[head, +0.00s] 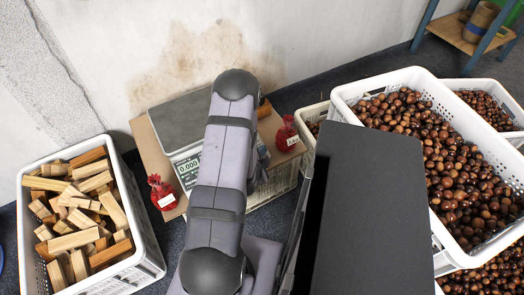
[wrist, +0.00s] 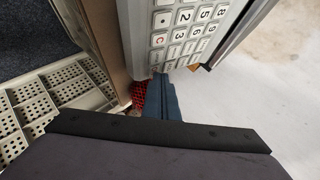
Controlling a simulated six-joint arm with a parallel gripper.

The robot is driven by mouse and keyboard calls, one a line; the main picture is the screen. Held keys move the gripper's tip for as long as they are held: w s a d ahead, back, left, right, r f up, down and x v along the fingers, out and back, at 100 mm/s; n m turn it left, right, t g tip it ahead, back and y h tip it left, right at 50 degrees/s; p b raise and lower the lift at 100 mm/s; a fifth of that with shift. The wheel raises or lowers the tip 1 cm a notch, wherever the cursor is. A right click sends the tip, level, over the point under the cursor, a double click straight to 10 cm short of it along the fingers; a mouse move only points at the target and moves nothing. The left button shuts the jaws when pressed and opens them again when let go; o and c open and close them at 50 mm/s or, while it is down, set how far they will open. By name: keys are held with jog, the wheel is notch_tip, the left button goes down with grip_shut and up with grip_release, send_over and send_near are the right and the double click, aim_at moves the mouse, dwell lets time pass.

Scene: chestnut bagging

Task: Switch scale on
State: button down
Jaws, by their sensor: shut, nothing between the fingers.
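The scale (head: 183,122) has a grey weighing plate and stands on a cardboard-topped crate against the wall. Its display (head: 188,166) is lit and appears to read 0.000. My arm covers part of the scale in the head view. The wrist view shows its keypad (wrist: 186,32) close up, with grey number keys and a red C key. My gripper (wrist: 163,82) is shut and empty, its tip close to the keypad's lower edge. I cannot tell whether it touches. In the head view the fingertips are hidden behind my arm.
Red net bags with labels stand left (head: 163,193) and right (head: 288,135) of the scale. A crate of wood blocks (head: 150,262) is at left. Crates of chestnuts (head: 345,100) fill the right. The wall (head: 310,35) is close behind the scale.

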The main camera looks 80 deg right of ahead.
jog(key=shift+r, duration=0.15)
jog(key=shift+s+a+r+p, duration=0.15)
jog(key=shift+s+r+p, duration=0.05)
jog(key=shift+r+p, duration=0.45)
jog(key=r+p, duration=0.2)
jog(key=r, duration=0.1)
jog(key=s+a+r+p, duration=0.1)
jog(key=p, duration=0.1)
jog(key=shift+a+r, duration=0.1)
jog(key=shift+r, duration=0.2)
dwell(1.6)
